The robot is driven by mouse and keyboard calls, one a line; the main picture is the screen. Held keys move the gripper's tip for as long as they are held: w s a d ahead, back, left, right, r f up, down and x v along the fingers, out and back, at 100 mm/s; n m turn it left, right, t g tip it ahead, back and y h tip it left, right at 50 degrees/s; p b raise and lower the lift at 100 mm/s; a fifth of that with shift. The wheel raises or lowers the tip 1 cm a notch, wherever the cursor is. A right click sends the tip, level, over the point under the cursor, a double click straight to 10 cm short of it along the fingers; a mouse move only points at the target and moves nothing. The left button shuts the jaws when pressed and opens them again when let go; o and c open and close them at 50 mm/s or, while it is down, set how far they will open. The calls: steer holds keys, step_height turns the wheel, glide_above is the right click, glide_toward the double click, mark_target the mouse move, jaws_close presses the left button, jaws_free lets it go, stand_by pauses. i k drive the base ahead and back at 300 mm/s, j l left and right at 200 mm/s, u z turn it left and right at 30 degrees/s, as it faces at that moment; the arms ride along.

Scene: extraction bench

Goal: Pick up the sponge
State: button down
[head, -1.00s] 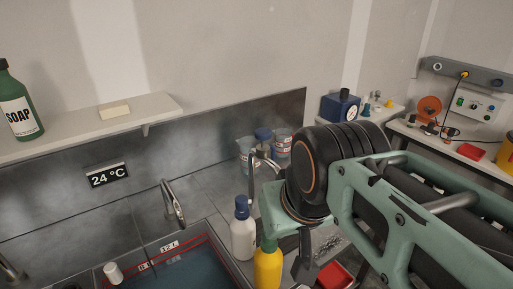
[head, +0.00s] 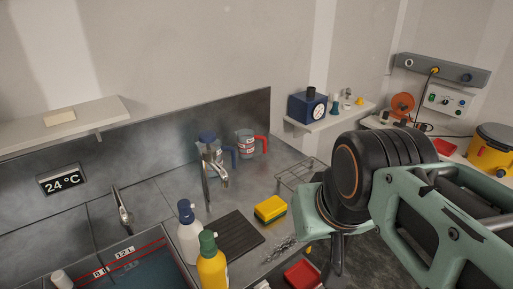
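The sponge (head: 270,209), yellow with a green layer, lies on the grey metal bench right of the dark ribbed mat. It is in plain view and nothing holds it. My arm comes in from the right side, and its wrist end is to the right of the sponge, apart from it in the picture. Only a small dark part of my gripper (head: 337,246) shows below the wrist. Its fingertips are mostly hidden, so its opening cannot be judged.
A white bottle (head: 189,236) and a yellow bottle (head: 212,262) stand left of the sponge. A tap (head: 208,172) and measuring jugs (head: 245,145) are behind. A wire rack (head: 299,173) is behind right; a red tray (head: 302,274) is in front. The sink (head: 135,268) is left.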

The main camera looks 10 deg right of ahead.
mark_target(268, 209)
steer(key=i+l, duration=0.2)
steer(key=l, duration=0.15)
steer(key=i+l, duration=0.25)
steer(key=i+l+u, duration=0.15)
steer(key=l+u, duration=0.45)
steer(key=j+u, duration=0.1)
steer(key=u, duration=0.25)
steer(key=j+u, duration=0.1)
steer(key=u, duration=0.25)
steer(key=k+j+u, duration=0.1)
steer(key=u, duration=0.25)
steer(key=i+l+z, duration=0.1)
steer(key=l, duration=0.25)
